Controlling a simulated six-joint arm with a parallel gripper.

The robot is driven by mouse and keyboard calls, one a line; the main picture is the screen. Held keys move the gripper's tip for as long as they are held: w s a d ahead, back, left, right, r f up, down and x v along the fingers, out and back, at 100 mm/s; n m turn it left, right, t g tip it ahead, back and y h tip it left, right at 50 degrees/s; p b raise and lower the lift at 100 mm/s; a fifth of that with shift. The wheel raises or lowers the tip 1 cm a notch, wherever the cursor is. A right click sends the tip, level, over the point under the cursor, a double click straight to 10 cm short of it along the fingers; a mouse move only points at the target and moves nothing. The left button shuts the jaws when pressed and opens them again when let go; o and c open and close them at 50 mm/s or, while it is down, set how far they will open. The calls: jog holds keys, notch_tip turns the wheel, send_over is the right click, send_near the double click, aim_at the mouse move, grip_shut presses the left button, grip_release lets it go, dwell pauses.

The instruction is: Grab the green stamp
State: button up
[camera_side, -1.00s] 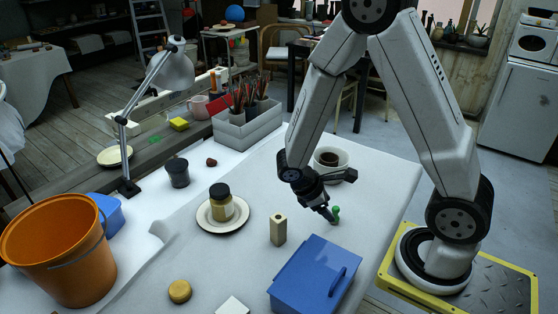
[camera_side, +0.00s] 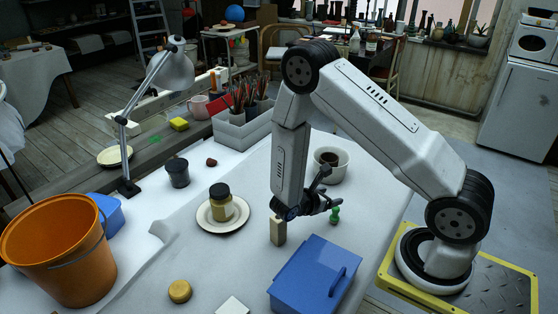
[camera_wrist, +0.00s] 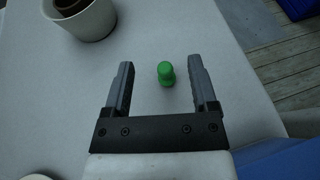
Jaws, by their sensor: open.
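The green stamp (camera_side: 335,215) stands on the white-covered table, between the white pot and the blue box in the side view. In the wrist view the green stamp (camera_wrist: 166,73) lies ahead of and between my two fingers, not touching either. My gripper (camera_side: 330,190) is open and empty, a little above and beside the stamp; in the wrist view its fingers (camera_wrist: 163,80) are spread wide apart.
A white pot with dark contents (camera_side: 341,168) stands behind the stamp. A blue box (camera_side: 300,285) lies in front, and a beige block (camera_side: 277,232) stands to the left. A jar on a plate (camera_side: 222,228) is farther left. Bare table surrounds the stamp.

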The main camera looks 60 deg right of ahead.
aim_at(333, 212)
jog(key=shift+f, duration=0.15)
jog(key=shift+f, duration=2.95)
jog(key=shift+f, duration=0.1)
jog(key=shift+f, duration=0.2)
jog(key=shift+x, duration=2.5)
grip_shut()
